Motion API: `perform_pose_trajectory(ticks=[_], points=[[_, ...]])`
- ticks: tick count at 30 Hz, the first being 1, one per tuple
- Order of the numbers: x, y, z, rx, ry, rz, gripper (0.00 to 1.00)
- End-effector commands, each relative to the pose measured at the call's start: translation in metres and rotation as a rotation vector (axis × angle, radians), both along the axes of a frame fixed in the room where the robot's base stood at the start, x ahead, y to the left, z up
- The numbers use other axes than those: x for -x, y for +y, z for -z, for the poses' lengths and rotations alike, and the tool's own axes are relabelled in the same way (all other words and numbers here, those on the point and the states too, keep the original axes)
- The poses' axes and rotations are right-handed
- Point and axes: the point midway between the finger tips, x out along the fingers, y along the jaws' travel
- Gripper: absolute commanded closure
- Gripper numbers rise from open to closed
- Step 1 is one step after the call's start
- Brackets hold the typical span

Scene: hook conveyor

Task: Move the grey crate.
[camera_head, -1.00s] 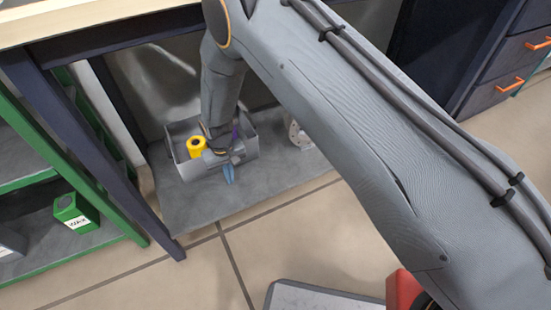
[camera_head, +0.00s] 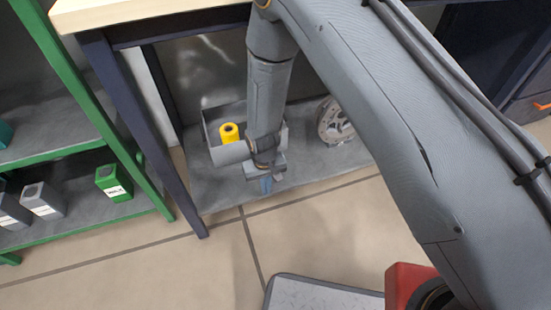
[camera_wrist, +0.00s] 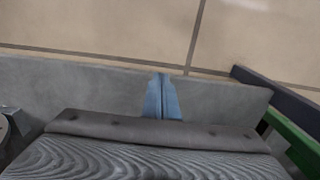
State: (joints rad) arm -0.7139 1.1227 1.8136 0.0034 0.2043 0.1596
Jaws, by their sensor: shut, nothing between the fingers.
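The grey crate (camera_head: 229,154) is an open-topped box on the low grey board under the table. A yellow cylinder (camera_head: 229,133) with a dark hole in its top stands in it. My gripper (camera_head: 266,185) is at the crate's front right in the head view, its blue fingers pointing down. My arm and wrist hide the right part of the crate, and I cannot tell whether they touch it. In the wrist view the fingers (camera_wrist: 162,98) are together and empty over the grey board, and the crate does not show.
A dark table leg (camera_head: 150,150) and a green shelf (camera_head: 92,100) with several small containers stand at the left. The tabletop (camera_head: 140,12) is above.

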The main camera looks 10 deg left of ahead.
Motion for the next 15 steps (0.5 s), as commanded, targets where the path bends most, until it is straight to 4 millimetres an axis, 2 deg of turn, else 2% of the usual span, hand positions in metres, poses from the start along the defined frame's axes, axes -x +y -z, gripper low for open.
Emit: perform_pose_trajectory(ticks=[1, 11, 15], points=[[0.002, -0.007, -0.001, 0.001, 0.002, 0.008, 1.0], [0.033, -0.023, -0.001, 0.002, 0.001, 0.004, 1.0], [0.034, -0.023, -0.025, -0.001, -0.002, 0.004, 1.0]])
